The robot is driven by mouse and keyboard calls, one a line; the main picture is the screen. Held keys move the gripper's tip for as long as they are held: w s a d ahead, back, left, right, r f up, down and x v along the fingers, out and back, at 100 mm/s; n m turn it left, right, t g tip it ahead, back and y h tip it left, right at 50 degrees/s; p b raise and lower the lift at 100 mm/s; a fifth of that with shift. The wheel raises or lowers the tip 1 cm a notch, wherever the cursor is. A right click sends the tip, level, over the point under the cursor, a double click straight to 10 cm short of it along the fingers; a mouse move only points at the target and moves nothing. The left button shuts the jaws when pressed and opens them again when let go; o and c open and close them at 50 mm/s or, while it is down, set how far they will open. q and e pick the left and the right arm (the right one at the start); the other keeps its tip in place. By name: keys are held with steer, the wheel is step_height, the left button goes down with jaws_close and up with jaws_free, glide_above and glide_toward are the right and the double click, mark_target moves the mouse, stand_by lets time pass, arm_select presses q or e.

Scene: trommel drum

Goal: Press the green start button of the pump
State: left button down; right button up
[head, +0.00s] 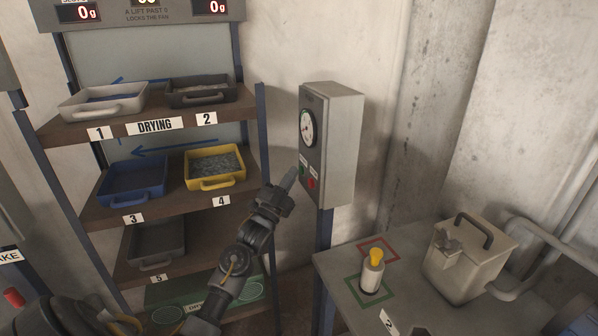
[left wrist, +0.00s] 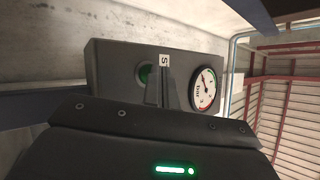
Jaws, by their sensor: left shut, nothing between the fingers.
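The pump's grey control box (head: 340,145) is mounted on a blue post, with a round gauge (head: 307,128) on its front. The green start button (head: 302,173) is low on that face, beside a red button (head: 311,183). My left gripper (head: 291,178) is shut and empty, its tip close in front of the green button. In the left wrist view the green button (left wrist: 145,75) shows just left of the shut fingers (left wrist: 160,88), partly hidden by them. I cannot tell whether they touch. The gauge (left wrist: 204,88) is to their right. My right gripper is not in view.
A drying rack with trays, including a blue one (head: 132,181) and a yellow one (head: 215,167), stands left of the box. A table at right holds a bottle with a yellow top (head: 373,270) and a metal container with a handle (head: 466,262).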

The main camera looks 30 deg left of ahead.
arm_select(q)
steer(key=shift+d, duration=0.1)
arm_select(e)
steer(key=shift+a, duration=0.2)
arm_select(q)
steer(key=shift+w, duration=0.1)
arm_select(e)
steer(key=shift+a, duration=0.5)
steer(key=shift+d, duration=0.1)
arm_select(q)
steer(key=shift+s+a, duration=0.45)
steer(key=shift+s, duration=0.25)
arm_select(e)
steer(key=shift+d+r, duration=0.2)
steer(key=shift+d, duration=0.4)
